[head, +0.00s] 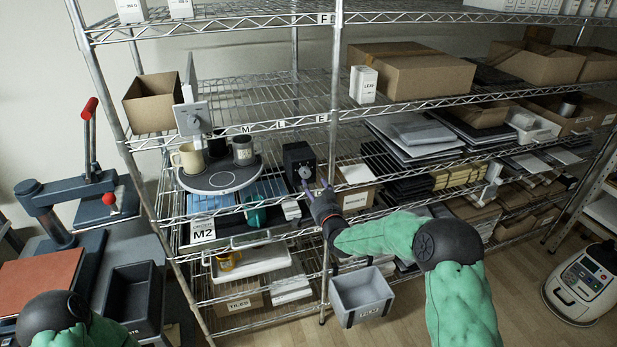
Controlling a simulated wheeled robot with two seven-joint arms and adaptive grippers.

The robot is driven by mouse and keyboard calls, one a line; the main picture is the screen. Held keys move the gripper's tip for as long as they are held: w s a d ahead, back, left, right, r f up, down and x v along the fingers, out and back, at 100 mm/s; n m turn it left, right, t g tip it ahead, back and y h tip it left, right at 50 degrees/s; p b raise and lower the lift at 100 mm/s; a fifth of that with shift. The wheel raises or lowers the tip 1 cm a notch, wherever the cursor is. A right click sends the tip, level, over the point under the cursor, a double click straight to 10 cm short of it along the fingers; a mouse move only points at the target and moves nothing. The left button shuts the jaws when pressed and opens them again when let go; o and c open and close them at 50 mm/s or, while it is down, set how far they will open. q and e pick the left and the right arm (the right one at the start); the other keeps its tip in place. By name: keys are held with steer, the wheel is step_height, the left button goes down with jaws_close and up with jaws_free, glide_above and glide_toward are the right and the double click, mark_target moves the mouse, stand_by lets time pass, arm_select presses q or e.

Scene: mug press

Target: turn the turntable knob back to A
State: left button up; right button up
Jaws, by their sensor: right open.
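The grey round turntable (221,180) sits on a wire shelf at the left, with a cream mug (186,159) and a dark mug (243,151) on it. Just right of it stands a black box (299,152) with a dial-like knob (305,172) on its front. The knob's setting is too small to read. My right gripper (315,187) is open, just in front of and below the knob. I cannot tell whether its fingers touch it. My left gripper is out of view; only part of that arm shows at the lower left.
A small display (192,118) stands behind the turntable. A grey bin (361,295) is below my right forearm. Shelf posts and the wire shelf above bound the space around the box. A lever press (72,195) stands at the far left, and a white machine (587,282) is at the right.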

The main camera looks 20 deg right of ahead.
mark_target(306, 174)
steer(key=w, duration=0.7)
steer(key=shift+w+a+b, duration=0.15)
steer(key=shift+w+b, duration=0.05)
steer(key=shift+b, duration=0.1)
steer(key=shift+c, duration=0.3)
steer(key=c, duration=1.1)
